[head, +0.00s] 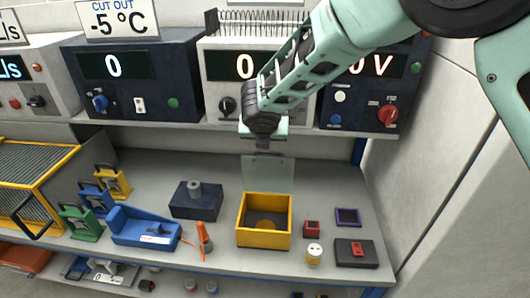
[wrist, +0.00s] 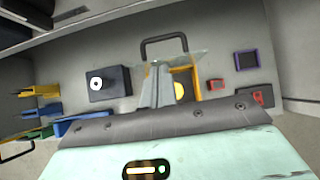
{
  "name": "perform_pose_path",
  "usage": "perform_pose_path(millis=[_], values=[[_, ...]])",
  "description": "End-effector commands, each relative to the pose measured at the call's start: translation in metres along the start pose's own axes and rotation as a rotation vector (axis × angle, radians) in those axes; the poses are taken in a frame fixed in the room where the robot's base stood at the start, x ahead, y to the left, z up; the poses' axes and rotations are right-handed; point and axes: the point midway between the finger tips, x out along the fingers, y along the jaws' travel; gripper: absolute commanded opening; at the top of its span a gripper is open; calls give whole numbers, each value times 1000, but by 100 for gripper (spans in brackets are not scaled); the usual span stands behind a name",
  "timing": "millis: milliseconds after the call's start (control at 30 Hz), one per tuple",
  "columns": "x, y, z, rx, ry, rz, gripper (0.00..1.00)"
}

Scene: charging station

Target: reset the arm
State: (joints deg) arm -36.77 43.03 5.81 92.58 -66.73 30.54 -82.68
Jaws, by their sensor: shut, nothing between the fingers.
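My arm comes in from the upper right of the head view. My gripper (head: 263,142) points down in front of the shelf edge, above and behind an open yellow box (head: 263,240). In the wrist view, its grey fingers (wrist: 158,72) are together with nothing held. A round orange-brown disc (head: 265,224) lies in the box and shows yellow in the wrist view (wrist: 180,91).
A shelf of instruments, including a dark blue one (head: 135,80), stands above the bench. On the bench are a dark block (head: 196,205), a blue tray (head: 140,227), coloured padlock-like blocks, a purple frame (head: 347,217) and a black box (head: 350,257). A wall (head: 440,160) bounds the right.

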Motion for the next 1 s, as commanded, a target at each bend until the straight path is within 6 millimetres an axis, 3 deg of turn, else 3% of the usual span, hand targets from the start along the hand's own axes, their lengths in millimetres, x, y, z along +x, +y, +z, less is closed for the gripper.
perform_pose_path(millis=[200, 367, 467, 567, 800, 1000], values=[[-29, 0, 15, 2, 0, -1, 0], [-38, 0, 18, 0, 1, -2, 0], [-49, -13, 2, 145, 49, -11, 0], [-70, -37, -35, 437, 140, -43, 0], [-142, -112, -165, 1361, 355, -298, 0], [-185, -162, -262, 1998, 387, -597, 0]])
